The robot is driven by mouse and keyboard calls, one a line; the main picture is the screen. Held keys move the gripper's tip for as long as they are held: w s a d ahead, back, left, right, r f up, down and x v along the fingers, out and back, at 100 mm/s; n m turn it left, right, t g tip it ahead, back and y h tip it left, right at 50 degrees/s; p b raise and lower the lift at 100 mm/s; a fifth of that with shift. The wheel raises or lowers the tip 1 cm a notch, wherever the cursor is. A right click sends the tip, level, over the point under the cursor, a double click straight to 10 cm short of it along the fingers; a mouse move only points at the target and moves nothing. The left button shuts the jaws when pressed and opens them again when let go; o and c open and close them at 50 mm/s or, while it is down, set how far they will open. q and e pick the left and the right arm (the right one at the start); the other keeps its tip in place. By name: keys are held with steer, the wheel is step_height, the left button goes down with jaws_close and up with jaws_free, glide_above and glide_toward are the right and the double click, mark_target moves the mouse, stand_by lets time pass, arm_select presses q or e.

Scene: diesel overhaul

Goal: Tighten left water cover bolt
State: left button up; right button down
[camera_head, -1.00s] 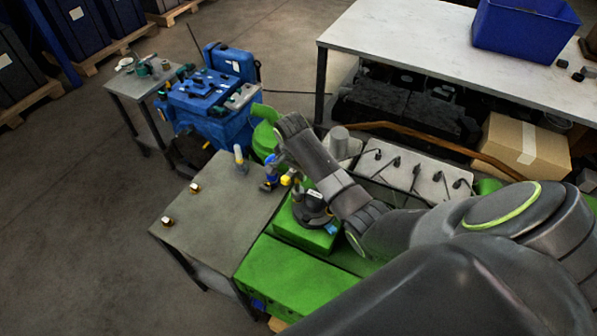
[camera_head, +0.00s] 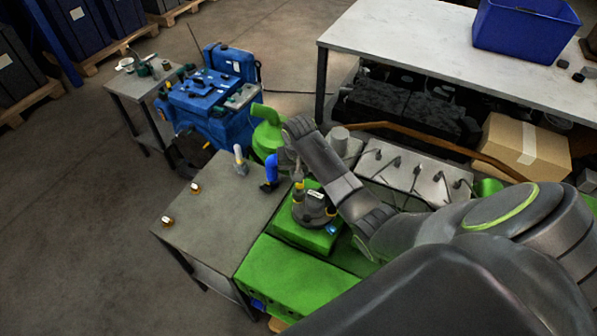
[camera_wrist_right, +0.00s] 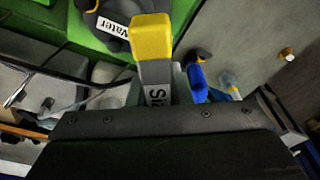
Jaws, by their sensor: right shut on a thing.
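The dark round water cover (camera_head: 318,207), with a white label, sits on the green engine block. It also shows at the top of the right wrist view, where its label reads "Water" (camera_wrist_right: 112,25). My right gripper (camera_head: 288,160) is shut on a grey tool with a yellow end (camera_wrist_right: 152,40). In the head view the tool's yellow part (camera_head: 299,185) is at the cover's left edge. I cannot tell whether it touches the left bolt, which is hidden or too small to make out. My left gripper is not in view.
A blue tool (camera_head: 271,168) and a pale bottle (camera_head: 239,158) stand on the grey table (camera_head: 215,225). Two small brass pieces (camera_head: 195,187) lie on its left part. A grey cylinder head (camera_head: 415,175) is on the right. A white bench (camera_head: 420,45) stands behind.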

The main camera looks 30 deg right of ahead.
steer(key=n+y, duration=0.1)
steer(key=n, duration=0.5)
steer(key=shift+n, duration=0.3)
steer(key=shift+w+n+y, duration=0.1)
steer(key=shift+n+y, duration=0.3)
steer(key=shift+n, duration=2.5)
steer(key=shift+a, duration=0.1)
